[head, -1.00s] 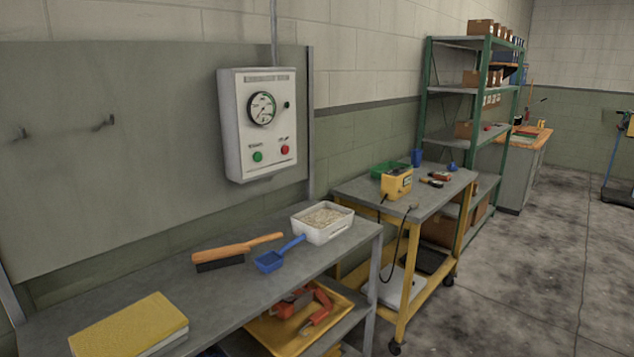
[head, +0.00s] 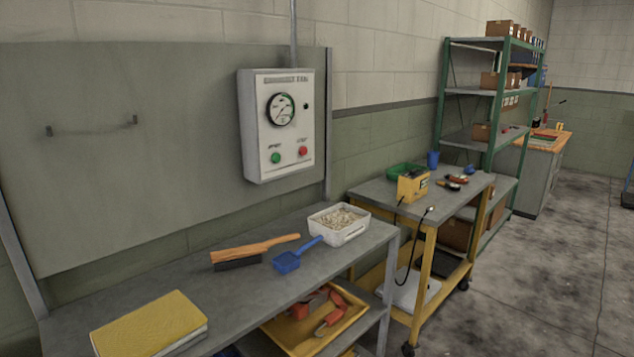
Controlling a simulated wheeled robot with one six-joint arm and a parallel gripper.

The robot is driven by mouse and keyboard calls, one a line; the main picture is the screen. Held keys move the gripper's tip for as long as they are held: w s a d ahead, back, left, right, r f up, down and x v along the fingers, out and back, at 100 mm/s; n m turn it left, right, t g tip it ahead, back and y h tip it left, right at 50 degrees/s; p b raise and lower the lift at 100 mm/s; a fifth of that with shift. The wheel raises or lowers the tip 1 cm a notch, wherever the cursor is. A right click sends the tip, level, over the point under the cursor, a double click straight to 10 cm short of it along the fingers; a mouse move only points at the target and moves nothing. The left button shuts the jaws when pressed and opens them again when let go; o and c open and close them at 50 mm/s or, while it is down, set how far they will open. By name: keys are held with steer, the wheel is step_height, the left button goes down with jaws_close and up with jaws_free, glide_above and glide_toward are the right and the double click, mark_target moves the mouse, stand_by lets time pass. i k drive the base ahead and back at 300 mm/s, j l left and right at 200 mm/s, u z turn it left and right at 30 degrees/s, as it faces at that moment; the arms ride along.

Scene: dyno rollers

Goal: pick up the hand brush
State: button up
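The hand brush (head: 254,250) lies on the grey workbench (head: 245,291), with a wooden handle pointing right and dark bristles on its left part. A blue scoop (head: 289,261) lies just right of it. My gripper is not in view.
A white tub of granules (head: 339,224) stands at the bench's right end, and a yellow book (head: 149,324) lies at the front left. A yellow tray (head: 350,299) is on the lower shelf. A yellow cart (head: 428,235) stands beyond the bench. Open floor (head: 540,290) is at the right.

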mark_target(251, 255)
steer(key=i+u, duration=0.2)
steer(key=i, duration=0.45)
steer(key=i+l+u, duration=0.15)
steer(key=i, duration=0.5)
